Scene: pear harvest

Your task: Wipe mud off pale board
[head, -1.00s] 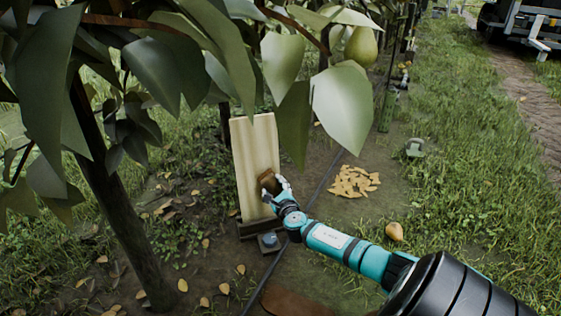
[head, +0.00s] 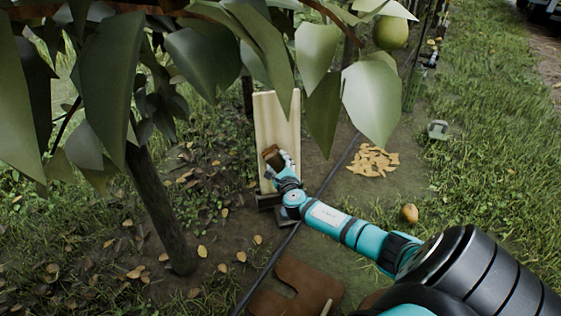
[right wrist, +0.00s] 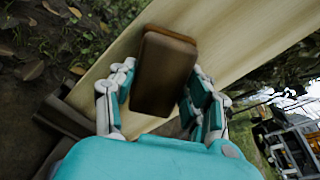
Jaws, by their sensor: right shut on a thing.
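The pale board (head: 278,118) stands upright on a dark foot beside the tree; its grain also fills much of the right wrist view (right wrist: 235,45). My right gripper (head: 284,165) is shut on a brown block (head: 272,155) at the board's lower left part. In the right wrist view the block (right wrist: 165,72) sits between the two fingers (right wrist: 160,100), in front of the board face. I cannot tell whether it touches the board. No clear mud shows on the visible face; part is hidden by the block, gripper and leaves. My left gripper is not in view.
Large leaves hang before the board's top, and a tree trunk (head: 160,210) stands to its left. A dark hose (head: 265,270) runs along the ground. A yellowish leaf pile (head: 374,161), a fallen pear (head: 410,213) and a brown flat piece (head: 295,290) lie to the right and front.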

